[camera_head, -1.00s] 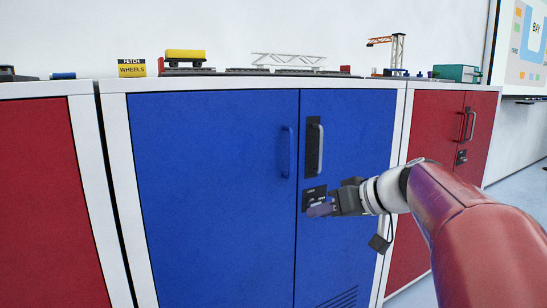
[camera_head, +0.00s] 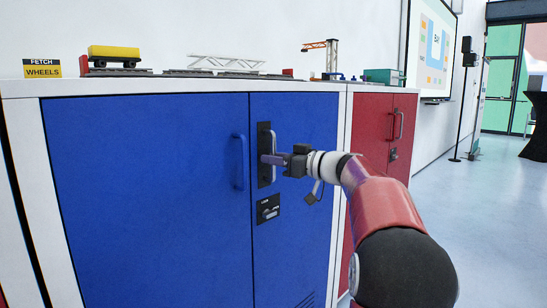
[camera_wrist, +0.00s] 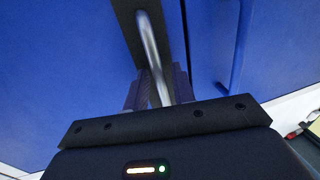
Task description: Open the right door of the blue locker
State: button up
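The blue locker has a wide left door (camera_head: 150,200) and a narrower right door (camera_head: 300,220); both look closed. The right door's upright metal handle (camera_head: 272,146) sits on a black plate near the seam. A black lock panel (camera_head: 268,208) is below it. My gripper (camera_head: 274,160) is at this handle from the right. In the wrist view the handle bar (camera_wrist: 150,45) runs down between my two fingers (camera_wrist: 160,88), which lie close on either side of it and look shut on it. Their exact contact is partly hidden by the gripper body.
The left door's blue handle (camera_head: 240,162) is just left of the seam. A red locker (camera_head: 375,130) adjoins on the right. Model train cars (camera_head: 115,57), a crane (camera_head: 330,57) and a teal box (camera_head: 383,77) stand on top. Open floor (camera_head: 480,230) lies to the right.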

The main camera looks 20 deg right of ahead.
jog(key=shift+w+a, duration=0.1)
jog(key=shift+w, duration=0.05)
jog(key=shift+c, duration=0.4)
grip_shut()
